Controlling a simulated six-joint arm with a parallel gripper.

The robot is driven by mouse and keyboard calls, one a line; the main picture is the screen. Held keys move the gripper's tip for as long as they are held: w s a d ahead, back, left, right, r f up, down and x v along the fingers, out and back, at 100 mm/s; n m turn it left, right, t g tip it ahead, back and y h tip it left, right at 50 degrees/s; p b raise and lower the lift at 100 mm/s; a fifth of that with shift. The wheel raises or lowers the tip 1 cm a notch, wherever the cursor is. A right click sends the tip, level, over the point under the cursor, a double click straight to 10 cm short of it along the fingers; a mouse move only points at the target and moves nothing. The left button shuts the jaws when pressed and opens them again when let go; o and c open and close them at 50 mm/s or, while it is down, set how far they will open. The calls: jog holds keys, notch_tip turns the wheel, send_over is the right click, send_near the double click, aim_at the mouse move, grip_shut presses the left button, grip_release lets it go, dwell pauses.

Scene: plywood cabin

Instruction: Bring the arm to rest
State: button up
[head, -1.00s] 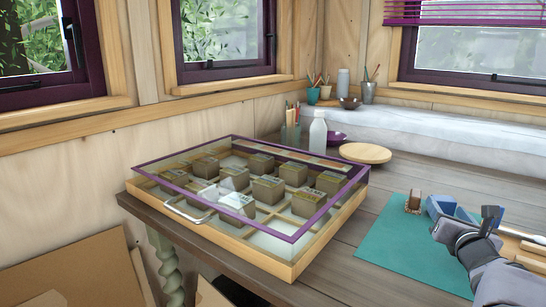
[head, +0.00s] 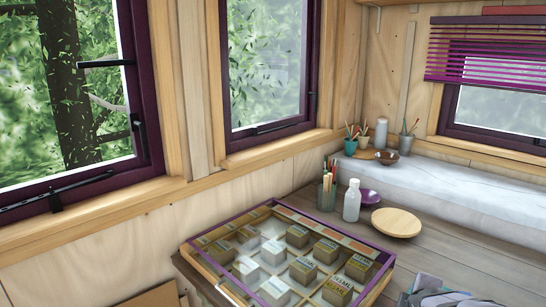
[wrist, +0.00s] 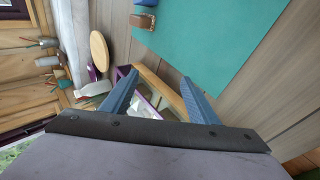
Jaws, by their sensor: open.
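My gripper (wrist: 160,76) shows in the wrist view with its two blue-grey fingers spread apart and nothing between the tips. Beyond the fingers lie part of the display case and the plank table top. In the head view only a grey part of my arm (head: 436,291) shows at the bottom right edge. The fingers are not clearly seen there.
The glass-topped case (head: 232,221) with a purple frame holds several small boxes. Behind it stand a pencil glass (head: 326,194), a white bottle (head: 352,201), a purple bowl (head: 370,197) and a round board (head: 396,223). A teal mat (wrist: 230,35) and brown block (wrist: 143,21) lie on the table.

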jog(key=s+a+r+m+g+y+p, duration=0.2)
jog(key=s+a+r+m+g+p, duration=0.2)
jog(key=s+a+r+p, duration=0.3)
jog(key=s+a+r+m+g+y+p, duration=0.2)
jog(key=s+a+r+m+g+p, duration=0.2)
jog(key=s+a+r+m+p, duration=0.3)
jog(key=s+a+p, duration=0.5)
jog(key=s+p, duration=0.1)
jog(key=p, duration=0.3)
jog(key=shift+r+m, duration=0.3)
jog(key=shift+r, duration=0.05)
